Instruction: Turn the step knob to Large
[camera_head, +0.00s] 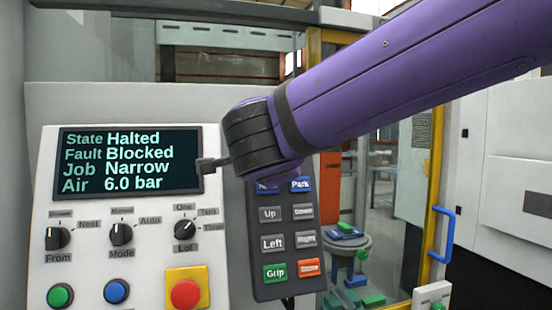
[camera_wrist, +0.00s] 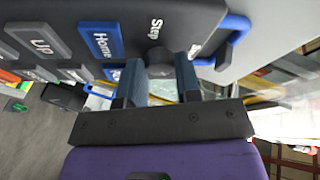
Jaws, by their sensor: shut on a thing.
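The step knob (camera_wrist: 160,58) is a dark round knob on the grey pendant, beside the printed word "Step" in the wrist view. My gripper (camera_wrist: 161,70) has its two blue-grey fingers on either side of the knob and is shut on it. Another label (camera_wrist: 196,49) beside the knob is only partly readable, starting with "S". The knob's pointer and the Large mark cannot be made out. In the head view the pendant (camera_head: 262,285) hangs right of the control panel, and my purple arm covers its top, the knob and my fingers.
The control panel screen (camera_head: 130,162) reads Halted, Blocked, Narrow, 6.0 bar. Below it are three knobs, a green button (camera_head: 60,296), a blue button (camera_head: 117,292) and a red stop button (camera_head: 186,294). Pendant keys include Home (camera_wrist: 103,42) and Up (camera_wrist: 42,46). A blue handle (camera_head: 444,232) is at right.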

